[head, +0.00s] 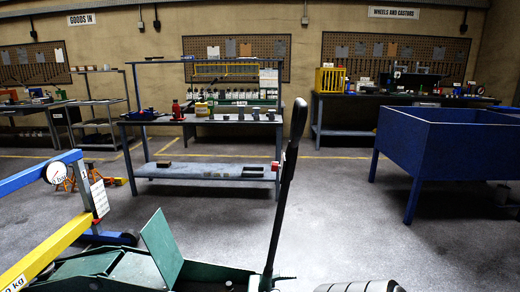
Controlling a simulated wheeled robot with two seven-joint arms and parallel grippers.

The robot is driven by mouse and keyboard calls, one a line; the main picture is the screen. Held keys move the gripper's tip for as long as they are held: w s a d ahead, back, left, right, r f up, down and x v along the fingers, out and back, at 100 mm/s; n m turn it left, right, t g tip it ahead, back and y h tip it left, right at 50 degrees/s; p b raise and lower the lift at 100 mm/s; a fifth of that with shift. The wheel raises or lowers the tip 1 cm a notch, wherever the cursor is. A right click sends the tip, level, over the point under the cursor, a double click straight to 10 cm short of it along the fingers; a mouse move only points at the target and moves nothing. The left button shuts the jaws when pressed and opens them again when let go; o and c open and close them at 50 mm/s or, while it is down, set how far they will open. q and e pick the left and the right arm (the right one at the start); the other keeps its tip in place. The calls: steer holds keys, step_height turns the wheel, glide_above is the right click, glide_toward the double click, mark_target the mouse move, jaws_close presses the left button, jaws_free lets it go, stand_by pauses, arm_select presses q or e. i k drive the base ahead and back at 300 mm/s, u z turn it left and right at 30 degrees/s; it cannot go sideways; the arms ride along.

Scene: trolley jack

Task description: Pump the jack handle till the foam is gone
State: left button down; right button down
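The jack handle (286,190) is a long black lever in the head view. It stands nearly upright, leaning slightly right at the top, with a thicker grip at its upper end. Its foot meets a green metal body (125,272) at the bottom edge, cut off by the frame. A green plate (161,247) stands tilted up on that body. I cannot make out any foam.
A blue beam (40,174) with a round gauge (57,172) and a yellow beam (50,250) stand at the left. A grey ribbed object (360,286), unclear, shows at the bottom edge. A workbench (205,171) and a blue bin (450,152) stand behind.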

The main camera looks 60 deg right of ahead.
mark_target(300, 113)
steer(key=z, duration=0.3)
steer(key=i, duration=0.8)
steer(key=z, duration=0.9)
steer(key=i, duration=0.35)
steer(key=z, duration=0.3)
